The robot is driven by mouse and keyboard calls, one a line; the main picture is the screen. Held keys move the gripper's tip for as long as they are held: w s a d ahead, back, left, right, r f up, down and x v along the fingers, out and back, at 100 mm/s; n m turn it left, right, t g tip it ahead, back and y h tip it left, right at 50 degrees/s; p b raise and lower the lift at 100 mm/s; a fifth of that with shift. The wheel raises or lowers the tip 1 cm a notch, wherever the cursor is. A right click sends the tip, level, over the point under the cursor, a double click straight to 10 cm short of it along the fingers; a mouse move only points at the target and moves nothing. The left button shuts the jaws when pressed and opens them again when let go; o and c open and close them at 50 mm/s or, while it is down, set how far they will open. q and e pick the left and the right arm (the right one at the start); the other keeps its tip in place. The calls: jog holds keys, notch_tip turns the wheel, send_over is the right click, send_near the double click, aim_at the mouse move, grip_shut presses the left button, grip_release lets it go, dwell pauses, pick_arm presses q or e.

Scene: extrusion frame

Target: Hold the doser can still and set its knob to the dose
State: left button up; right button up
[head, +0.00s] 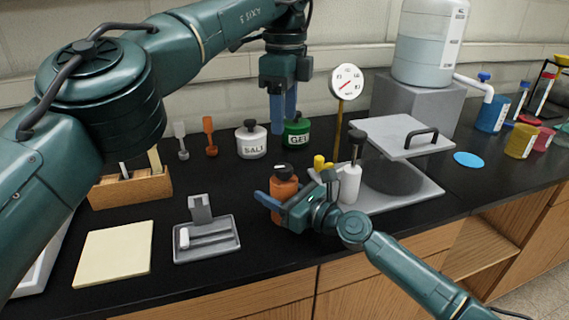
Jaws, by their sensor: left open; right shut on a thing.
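The doser can (283,203) is orange and stands upright on the black bench. Its dark knob (284,172) sits on top with a small light mark; the dose setting is too small to read. My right gripper (278,206) is shut on the can's body from the front right, and hides part of its lower side. My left gripper (283,115) is open and empty, fingers pointing down. In the head view it appears above and behind the can, apart from the knob, overlapping the green jar's edge.
A SALT jar (251,142) and green GEL jar (298,133) stand behind. A dial gauge (346,82) on a post, a white bottle (350,184) and a grey hinged press (400,133) are right. A grey holder (207,243) and yellow pad (114,253) lie left.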

aim_at(284, 166)
pick_arm(q)
notch_tip(284, 166, down, 11)
jog(key=shift+f, duration=0.2)
jog(key=shift+c, duration=0.3)
jog(key=c, duration=0.9)
